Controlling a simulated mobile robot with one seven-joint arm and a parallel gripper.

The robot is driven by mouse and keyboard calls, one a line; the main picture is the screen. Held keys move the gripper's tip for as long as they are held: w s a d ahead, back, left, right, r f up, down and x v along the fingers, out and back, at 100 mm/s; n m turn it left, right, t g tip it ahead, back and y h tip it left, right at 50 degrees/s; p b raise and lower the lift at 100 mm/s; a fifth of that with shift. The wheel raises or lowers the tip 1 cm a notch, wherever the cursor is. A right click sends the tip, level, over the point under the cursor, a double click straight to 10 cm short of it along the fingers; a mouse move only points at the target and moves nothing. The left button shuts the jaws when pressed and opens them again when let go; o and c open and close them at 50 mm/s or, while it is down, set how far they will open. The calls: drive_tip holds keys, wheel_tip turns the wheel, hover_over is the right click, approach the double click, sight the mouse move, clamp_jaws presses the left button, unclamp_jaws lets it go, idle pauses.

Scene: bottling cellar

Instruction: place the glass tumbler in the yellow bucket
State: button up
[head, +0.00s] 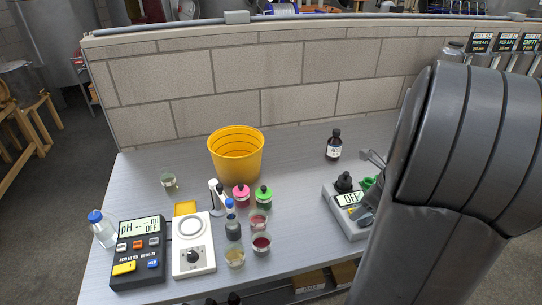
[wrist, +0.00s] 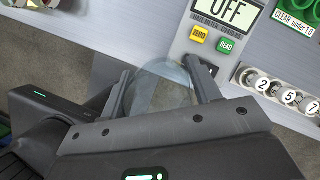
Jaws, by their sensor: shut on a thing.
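In the wrist view, my gripper (wrist: 158,72) is shut on a clear glass tumbler (wrist: 160,90), which sits between the two fingers and above the bench front by the haze meter. In the head view, my arm hides the tumbler and most of the gripper. The yellow bucket (head: 235,158) stands upright on the bench near the back wall, left of my arm and well apart from it. Its visible inside looks empty.
The haze meter (head: 343,214) stands beside my arm; a dark bottle (head: 334,145) stands behind it. In front of the bucket are pink (head: 241,195) and green-capped (head: 264,196) bottles, small glasses (head: 261,242) and an acid meter (head: 138,252). Another clear glass (head: 168,181) stands left of the bucket.

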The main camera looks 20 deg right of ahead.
wheel_tip(320, 180, up, 11)
drive_tip(key=w+a+r, duration=0.2)
drive_tip(key=w, duration=1.3)
drive_tip(key=w+a+f+n, duration=0.2)
drive_tip(key=w+a+f, duration=0.1)
drive_tip(key=w+a, duration=2.3)
drive_tip(key=shift+y, duration=0.3)
drive_tip(key=shift+s+d+f, duration=0.1)
drive_tip(key=shift+s+f, duration=0.05)
drive_tip(key=shift+f, duration=10.15)
drive_tip(key=shift+f, duration=0.15)
drive_tip(key=o, duration=1)
drive_tip(key=shift+o, duration=0.2)
